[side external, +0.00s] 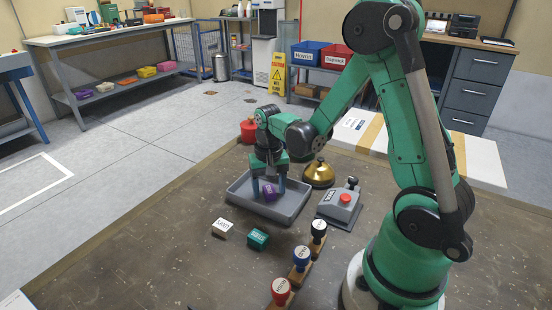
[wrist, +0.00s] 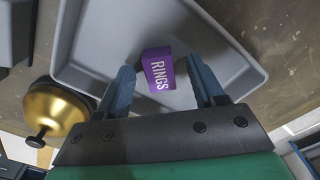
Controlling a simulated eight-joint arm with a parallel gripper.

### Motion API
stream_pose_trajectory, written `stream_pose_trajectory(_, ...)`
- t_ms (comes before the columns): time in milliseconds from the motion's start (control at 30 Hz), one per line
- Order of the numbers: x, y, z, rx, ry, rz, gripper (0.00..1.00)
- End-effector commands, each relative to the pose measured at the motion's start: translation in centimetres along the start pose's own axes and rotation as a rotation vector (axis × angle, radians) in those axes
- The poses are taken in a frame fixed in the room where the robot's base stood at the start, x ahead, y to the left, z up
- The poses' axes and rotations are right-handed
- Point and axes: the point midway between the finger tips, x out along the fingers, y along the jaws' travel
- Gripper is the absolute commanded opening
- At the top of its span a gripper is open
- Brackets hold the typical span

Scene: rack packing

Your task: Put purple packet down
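The purple packet (side external: 269,192), marked RINGS, is in the grey tray (side external: 291,203) on the bench. In the wrist view the packet (wrist: 158,70) lies between and slightly beyond my fingertips, with a visible gap on each side. It looks tilted in the side view; its underside is hidden, so I cannot tell how it rests. My gripper (side external: 268,187) points down into the tray, with its blue fingers apart on either side of the packet. It is open and holds nothing.
A white packet (side external: 222,228) and a teal packet (side external: 258,239) lie in front of the tray. A brass bell (side external: 319,174) and a grey box with a red button (side external: 341,203) stand to its right. Several stamps (side external: 301,260) stand in a row nearer the front.

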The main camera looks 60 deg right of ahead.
Motion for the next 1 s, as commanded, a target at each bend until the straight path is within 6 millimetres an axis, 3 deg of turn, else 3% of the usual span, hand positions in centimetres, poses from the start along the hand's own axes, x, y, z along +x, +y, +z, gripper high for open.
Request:
stream_pose_trajectory(367, -0.9, 0.0, 0.0, 0.000, 0.000, 0.000, 0.62)
stream_pose_trajectory(800, -8.6, 0.0, 0.0, 0.000, 0.000, 0.000, 0.62)
stream_pose_trajectory(1000, -11.2, 0.0, 0.0, 0.000, 0.000, 0.000, 0.62)
